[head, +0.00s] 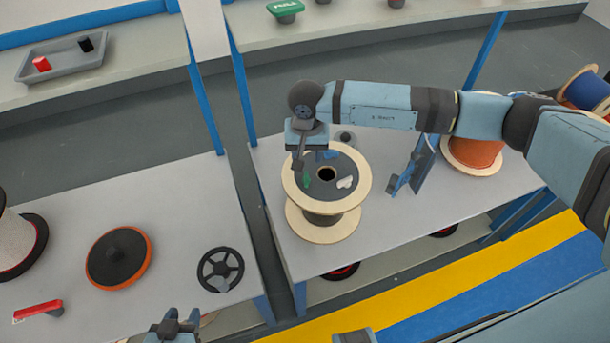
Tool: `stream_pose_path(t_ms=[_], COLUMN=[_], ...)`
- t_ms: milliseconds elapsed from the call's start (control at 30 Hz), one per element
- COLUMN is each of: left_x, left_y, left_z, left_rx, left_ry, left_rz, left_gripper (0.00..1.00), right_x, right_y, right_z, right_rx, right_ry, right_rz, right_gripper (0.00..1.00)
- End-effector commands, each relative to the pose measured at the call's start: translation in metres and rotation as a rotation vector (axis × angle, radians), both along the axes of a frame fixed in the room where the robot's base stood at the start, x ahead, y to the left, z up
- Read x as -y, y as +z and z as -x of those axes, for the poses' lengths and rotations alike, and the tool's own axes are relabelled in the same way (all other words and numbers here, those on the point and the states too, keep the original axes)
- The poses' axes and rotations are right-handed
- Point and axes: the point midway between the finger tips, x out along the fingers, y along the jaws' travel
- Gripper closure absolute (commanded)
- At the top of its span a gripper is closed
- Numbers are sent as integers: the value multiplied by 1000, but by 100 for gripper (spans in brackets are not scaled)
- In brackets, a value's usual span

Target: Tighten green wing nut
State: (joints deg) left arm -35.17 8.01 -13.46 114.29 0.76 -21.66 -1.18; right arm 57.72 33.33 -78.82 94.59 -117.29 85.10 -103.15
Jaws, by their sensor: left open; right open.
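The green wing nut (307,178) sits on the dark top face of an upright wooden-flanged spool (363,185), left of its centre hole. A pale wing-shaped piece (345,183) lies on the same face to the right. My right gripper (312,162) points down over the far left part of the spool, close to the green wing nut. It is open and appears empty; whether a finger touches the nut is unclear. My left gripper (172,326) is at the bottom edge, far from the spool, partly cut off and open.
A blue-grey bracket (410,172) stands right of the spool, and an orange spool (472,153) is behind it. On the left table are an orange-rimmed disc (120,256), a black handwheel (220,270) and a red-topped part (38,311). A gap separates the two tables.

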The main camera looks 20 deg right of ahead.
Motion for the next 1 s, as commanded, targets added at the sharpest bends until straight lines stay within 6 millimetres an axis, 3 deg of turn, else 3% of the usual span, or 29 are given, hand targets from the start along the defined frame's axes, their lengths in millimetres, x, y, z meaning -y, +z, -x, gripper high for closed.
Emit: stream_pose_path(t_ms=[200,400,600,867,1000], left_x=[0,0,0,0,0], left_y=[8,10,11,10,10], left_z=[0,0,0,0,0], left_rx=[1,1,0,-2,-2], left_ry=[0,0,0,0,0], left_rz=[0,0,0,-1,-1], left_gripper=[57,57,57,57,57], right_x=[-1,-1,-1,-1,-1], right_y=[-48,-80,-93,-94,-94], right_z=[1,1,0,0,0], right_rx=[-4,-2,-1,-1,-1], right_ry=[-2,-3,-2,-2,-2], right_rz=[-2,-3,-4,-4,-4], right_gripper=[56,56,56,56,83])
